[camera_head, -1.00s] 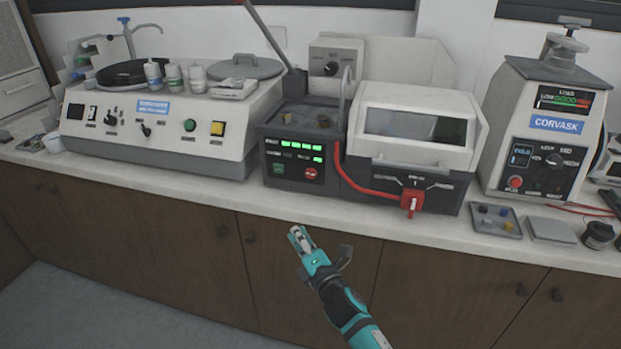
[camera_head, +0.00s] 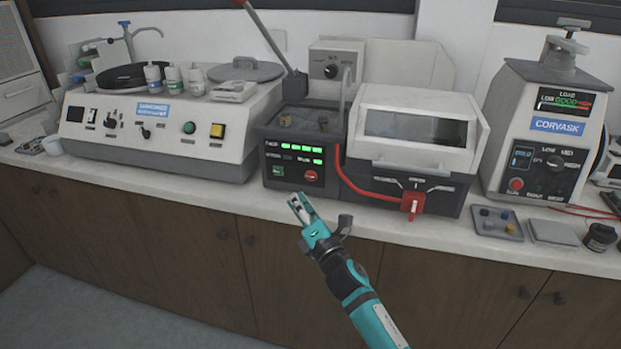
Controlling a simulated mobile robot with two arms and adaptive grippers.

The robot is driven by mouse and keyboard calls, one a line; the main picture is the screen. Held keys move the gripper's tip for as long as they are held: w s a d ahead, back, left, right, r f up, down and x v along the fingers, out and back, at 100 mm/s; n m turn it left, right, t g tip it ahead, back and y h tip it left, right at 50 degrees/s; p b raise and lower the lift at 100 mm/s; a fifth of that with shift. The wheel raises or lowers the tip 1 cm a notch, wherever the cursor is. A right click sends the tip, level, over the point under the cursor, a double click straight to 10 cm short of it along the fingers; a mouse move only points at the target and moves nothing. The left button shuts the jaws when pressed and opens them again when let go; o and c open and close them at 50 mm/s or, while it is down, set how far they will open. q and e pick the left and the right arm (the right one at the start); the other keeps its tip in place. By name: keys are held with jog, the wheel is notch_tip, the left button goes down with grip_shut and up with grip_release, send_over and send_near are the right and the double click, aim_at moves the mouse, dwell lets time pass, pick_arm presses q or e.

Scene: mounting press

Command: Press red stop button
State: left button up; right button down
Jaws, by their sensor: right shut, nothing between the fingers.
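The red stop button (camera_head: 311,176) is a round knob on the dark front panel of the middle machine (camera_head: 292,160). It sits right of a green button (camera_head: 278,171) and below a row of lit green indicators. Another small red button (camera_head: 515,184) is on the right machine. My right gripper (camera_head: 299,204) is shut and empty. It is in front of and below the panel in the picture, just under the red stop button and apart from it, with its fingertips pointing up and left. My left gripper is not in view.
The middle machine has a red lever (camera_head: 412,204) with a red cable and a white-lidded box (camera_head: 415,131). A grinder-polisher (camera_head: 160,128) stands left. The Corvask machine (camera_head: 545,130) stands right, with a small tray (camera_head: 497,232) before it. The counter's front strip is mostly clear.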

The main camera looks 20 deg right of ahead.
aim_at(311, 176)
jog(key=shift+w+d+b, duration=0.25)
jog(key=shift+w+d, duration=0.3)
jog(key=shift+w, duration=0.25)
jog(key=shift+w+d+b, duration=0.2)
jog(key=shift+w+d, duration=0.3)
jog(key=shift+w, duration=0.3)
jog(key=shift+w+d+b, duration=0.25)
jog(key=shift+w+d, duration=0.3)
jog(key=shift+w, duration=0.25)
jog(key=shift+w+d, duration=0.1)
jog(key=shift+w, duration=0.05)
jog(key=shift+w+d, duration=0.15)
jog(key=shift+w, duration=0.05)
jog(key=shift+w+d+b, duration=0.2)
jog(key=shift+w+b, duration=0.1)
jog(key=shift+b, duration=0.1)
jog(key=shift+s, duration=0.1)
dwell(0.4)
jog(key=shift+s+a, duration=0.45)
jog(key=shift+s, duration=0.15)
